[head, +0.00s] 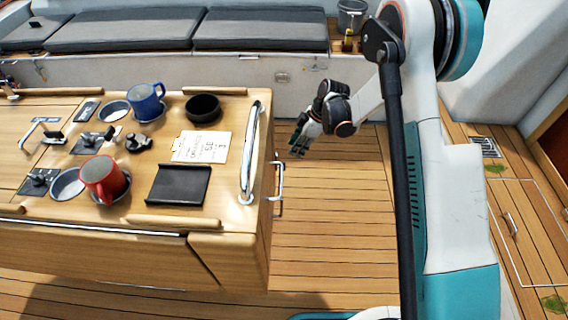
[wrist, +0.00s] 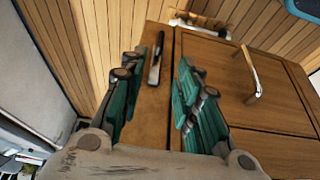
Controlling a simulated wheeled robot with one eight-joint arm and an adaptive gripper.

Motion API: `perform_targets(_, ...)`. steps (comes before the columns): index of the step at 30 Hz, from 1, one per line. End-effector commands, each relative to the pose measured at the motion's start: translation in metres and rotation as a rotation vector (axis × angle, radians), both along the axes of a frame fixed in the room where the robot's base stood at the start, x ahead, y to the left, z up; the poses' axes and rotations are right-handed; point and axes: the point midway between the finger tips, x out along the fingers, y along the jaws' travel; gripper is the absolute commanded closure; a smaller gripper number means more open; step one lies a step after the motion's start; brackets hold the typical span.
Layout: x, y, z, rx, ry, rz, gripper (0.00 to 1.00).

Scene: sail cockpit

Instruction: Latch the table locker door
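The table locker's wooden end face shows in the wrist view, with a door panel (wrist: 215,65) bounded by a dark seam on its left. A chrome bar handle (wrist: 250,78) is on that door. A dark, narrow, latch-like bar (wrist: 156,62) sits on the wood strip left of the seam. My gripper (wrist: 161,66) is open and empty, its green fingers either side of that bar in the picture; I cannot tell any contact. In the head view my gripper (head: 299,142) is right of the table's end, beyond the end handle (head: 278,183). Whether the door is fully flush is unclear.
The tabletop (head: 140,205) carries a blue mug (head: 146,101), a red mug (head: 103,179), a black bowl (head: 203,108), a paper (head: 202,147) and a dark tray (head: 179,184). A chrome grab rail (head: 250,150) edges its right end. Wooden floor (head: 330,220) is free right of the table.

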Motion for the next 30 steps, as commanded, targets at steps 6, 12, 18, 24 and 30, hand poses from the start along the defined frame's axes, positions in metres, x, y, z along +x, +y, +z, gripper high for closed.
perform_targets(6,0.001,0.017,-0.044,0.0,-0.001,0.001,0.7)
perform_targets(12,0.001,0.031,-0.078,-0.001,-0.001,0.0,0.7)
perform_targets(18,0.002,0.041,-0.1,-0.001,-0.001,0.0,0.7)
perform_targets(24,0.002,0.044,-0.108,-0.001,0.0,-0.002,0.7)
perform_targets(30,0.002,0.044,-0.108,-0.001,0.0,-0.002,0.7)
